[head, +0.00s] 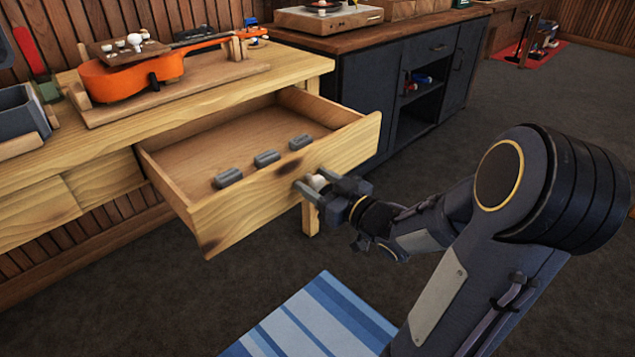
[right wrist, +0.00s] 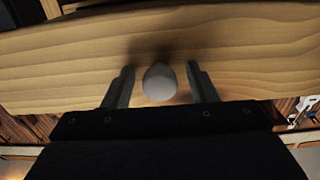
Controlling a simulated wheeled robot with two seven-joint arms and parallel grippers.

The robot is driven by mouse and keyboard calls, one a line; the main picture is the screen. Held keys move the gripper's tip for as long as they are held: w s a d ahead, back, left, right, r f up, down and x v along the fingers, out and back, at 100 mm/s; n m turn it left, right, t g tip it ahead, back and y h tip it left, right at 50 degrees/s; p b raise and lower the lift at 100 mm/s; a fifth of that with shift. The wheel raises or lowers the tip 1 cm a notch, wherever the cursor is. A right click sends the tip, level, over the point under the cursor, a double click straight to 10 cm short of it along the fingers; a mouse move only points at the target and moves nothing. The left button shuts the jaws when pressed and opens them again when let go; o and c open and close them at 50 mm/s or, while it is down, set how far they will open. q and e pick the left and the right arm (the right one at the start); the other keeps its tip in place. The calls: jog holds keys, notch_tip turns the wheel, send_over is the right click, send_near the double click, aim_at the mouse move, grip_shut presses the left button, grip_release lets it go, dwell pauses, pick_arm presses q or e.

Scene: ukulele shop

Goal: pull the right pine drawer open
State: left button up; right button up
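The right pine drawer (head: 285,180) stands well out from the pine workbench (head: 130,142) in the head view, its inside showing. Several grey blocks lie in it along the front. Its pale round knob (right wrist: 160,82) is on the drawer front. My right gripper (head: 314,184) is at the front, with one finger on each side of the knob. In the right wrist view the fingers are apart, with a visible gap between each finger and the knob. My left gripper is not in view.
An orange ukulele (head: 130,78) lies on a wooden board on the bench. A dark cabinet (head: 372,88) with a turntable on top stands right of the drawer. A blue striped rug (head: 318,318) lies on the floor below.

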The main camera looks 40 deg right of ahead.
jog(key=s+p, duration=0.1)
jog(key=s, duration=0.6)
jog(key=shift+s+d+p, duration=0.3)
jog(key=shift+s+p, duration=0.05)
jog(key=shift+s, duration=0.05)
dwell(0.3)
jog(key=s+a+f+m+g+y, duration=0.1)
jog(key=s+a+f+g, duration=0.1)
jog(key=s+a+g, duration=0.55)
jog(key=s+a+f+m+g+y, duration=0.15)
jog(key=s+a+g, duration=0.3)
jog(key=a, duration=0.65)
notch_tip(320, 180, up, 33)
jog(key=p, duration=3.3)
jog(key=shift+w+d, duration=0.3)
jog(key=shift+d, duration=0.05)
